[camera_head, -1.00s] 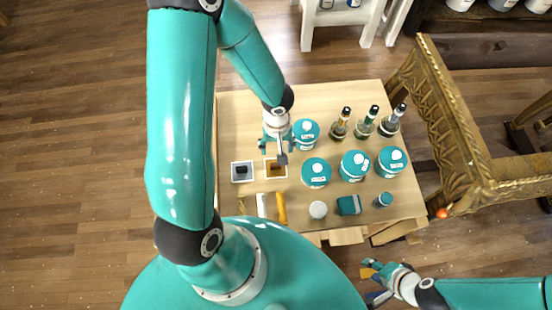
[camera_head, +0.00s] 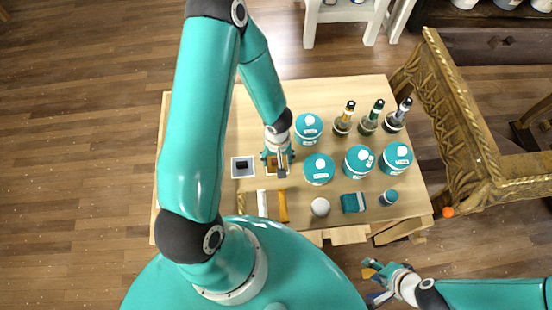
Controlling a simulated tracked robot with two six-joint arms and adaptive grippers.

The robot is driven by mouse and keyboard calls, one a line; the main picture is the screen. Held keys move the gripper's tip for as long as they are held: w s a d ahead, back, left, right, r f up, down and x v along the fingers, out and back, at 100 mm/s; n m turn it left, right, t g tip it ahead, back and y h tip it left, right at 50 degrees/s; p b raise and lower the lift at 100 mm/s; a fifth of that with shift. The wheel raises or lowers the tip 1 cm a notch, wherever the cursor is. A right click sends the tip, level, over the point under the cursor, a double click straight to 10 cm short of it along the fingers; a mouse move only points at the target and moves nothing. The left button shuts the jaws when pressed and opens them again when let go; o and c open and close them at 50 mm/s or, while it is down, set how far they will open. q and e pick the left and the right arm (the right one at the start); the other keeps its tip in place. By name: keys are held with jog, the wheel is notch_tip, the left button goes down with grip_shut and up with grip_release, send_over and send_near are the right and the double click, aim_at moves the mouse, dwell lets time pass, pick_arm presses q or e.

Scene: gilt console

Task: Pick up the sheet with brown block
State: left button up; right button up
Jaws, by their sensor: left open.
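The sheet with the brown block (camera_head: 284,172) is a small pale square with a brown patch on the wooden table. It is partly hidden by my left gripper. My left gripper (camera_head: 278,162) is open, its fingers spread over the upper part of this sheet. I cannot tell if they touch it. A similar sheet with a dark block (camera_head: 235,172) lies just to the left, clear of the gripper.
Several teal-lidded jars (camera_head: 319,169) and bottles (camera_head: 368,122) stand right of the sheet. A white bar (camera_head: 262,204) and an orange bar (camera_head: 283,206) lie just in front. A carved gilt console (camera_head: 455,110) stands at the right.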

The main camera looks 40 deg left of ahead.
pick_arm(q)
jog(key=c, duration=0.9)
notch_tip(320, 180, up, 20)
jog(key=p, duration=0.6)
jog(key=o, duration=0.3)
jog(key=c, duration=0.5)
